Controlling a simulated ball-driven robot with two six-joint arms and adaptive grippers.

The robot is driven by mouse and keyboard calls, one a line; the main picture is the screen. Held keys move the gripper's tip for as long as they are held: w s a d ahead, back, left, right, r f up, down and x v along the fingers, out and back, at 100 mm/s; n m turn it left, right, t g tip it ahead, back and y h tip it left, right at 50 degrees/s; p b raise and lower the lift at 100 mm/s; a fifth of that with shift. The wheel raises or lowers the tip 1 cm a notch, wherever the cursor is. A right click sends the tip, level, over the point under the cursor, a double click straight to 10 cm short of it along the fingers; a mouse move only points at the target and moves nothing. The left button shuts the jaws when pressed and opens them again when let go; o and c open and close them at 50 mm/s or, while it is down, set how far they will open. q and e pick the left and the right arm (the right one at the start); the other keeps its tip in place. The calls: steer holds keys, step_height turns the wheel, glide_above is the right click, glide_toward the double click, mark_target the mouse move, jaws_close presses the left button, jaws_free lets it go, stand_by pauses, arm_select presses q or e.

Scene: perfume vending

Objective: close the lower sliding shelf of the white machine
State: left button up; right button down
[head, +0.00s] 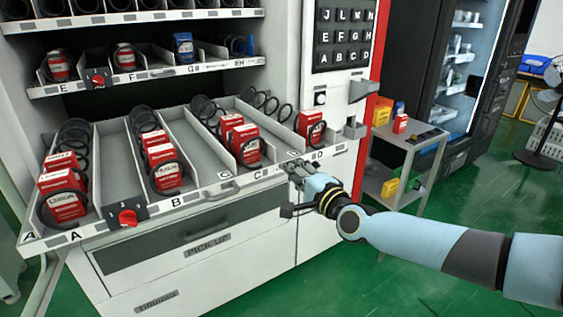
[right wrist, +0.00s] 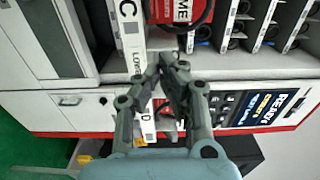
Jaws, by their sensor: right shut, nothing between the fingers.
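The white machine (head: 215,268) has its lower sliding shelf (head: 205,191) pulled out towards me, with lanes marked A to D along its front edge. Red boxes stand in wire coils on it. My right gripper (head: 293,166) is shut and empty at the shelf's front edge, between the C and D labels. In the right wrist view, the gripper's fingertips (right wrist: 168,62) are together right by the shelf's front strip (right wrist: 132,42). I cannot tell whether they touch it. My left gripper is not in view.
The upper shelf (head: 150,83) sits further back, above the lower one. A keypad panel (head: 343,40) is to the right on the machine. A grey side table (head: 425,140) with small boxes and a dark cabinet (head: 440,60) stand further right. Green floor is free in front.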

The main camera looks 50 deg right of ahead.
mark_target(281, 161)
steer(key=shift+x, duration=2.3)
steer(key=shift+b, duration=0.3)
